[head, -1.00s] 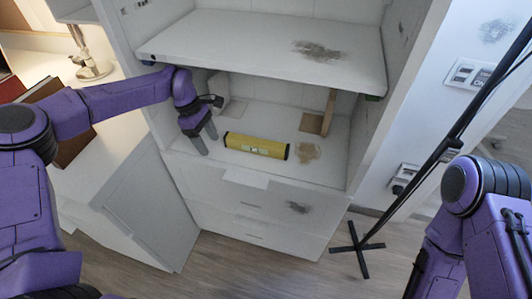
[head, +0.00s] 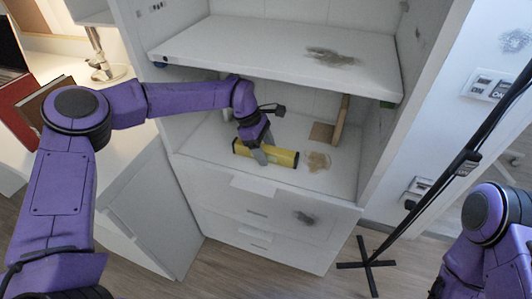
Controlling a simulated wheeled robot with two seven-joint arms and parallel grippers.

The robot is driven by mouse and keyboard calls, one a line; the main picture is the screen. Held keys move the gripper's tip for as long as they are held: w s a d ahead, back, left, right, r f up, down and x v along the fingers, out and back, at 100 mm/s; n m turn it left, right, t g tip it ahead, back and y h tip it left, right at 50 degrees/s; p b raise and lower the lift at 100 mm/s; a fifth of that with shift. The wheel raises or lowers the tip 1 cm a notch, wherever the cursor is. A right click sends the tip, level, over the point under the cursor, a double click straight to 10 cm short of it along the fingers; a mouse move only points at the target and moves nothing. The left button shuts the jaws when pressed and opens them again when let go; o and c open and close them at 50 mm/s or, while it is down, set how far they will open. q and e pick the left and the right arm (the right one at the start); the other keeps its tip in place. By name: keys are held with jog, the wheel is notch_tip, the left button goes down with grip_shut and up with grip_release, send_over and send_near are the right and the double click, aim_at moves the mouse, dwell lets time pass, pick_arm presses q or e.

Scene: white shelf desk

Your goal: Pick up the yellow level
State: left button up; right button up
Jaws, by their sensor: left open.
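The yellow level (head: 284,158) lies flat on the lower shelf (head: 343,183) of the white shelf desk, with dark end caps and its long side across the shelf. My left gripper (head: 260,157) reaches into this compartment and points down at the level. It is open, and its grey fingers are over the level's left-middle part, hiding some of it. I cannot tell whether they touch it. My right arm shows at the lower right edge, but its gripper is out of view.
The upper shelf board (head: 275,52) hangs above my left gripper. A brown wooden bookend (head: 338,122) stands behind the level at the right. A dark stand pole (head: 424,204) is right of the desk. A lamp (head: 101,62) and books (head: 36,105) are at the left.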

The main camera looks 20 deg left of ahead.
pick_arm(q)
jog(key=shift+f, duration=0.15)
jog(key=c, duration=1.1)
jog(key=shift+c, duration=0.2)
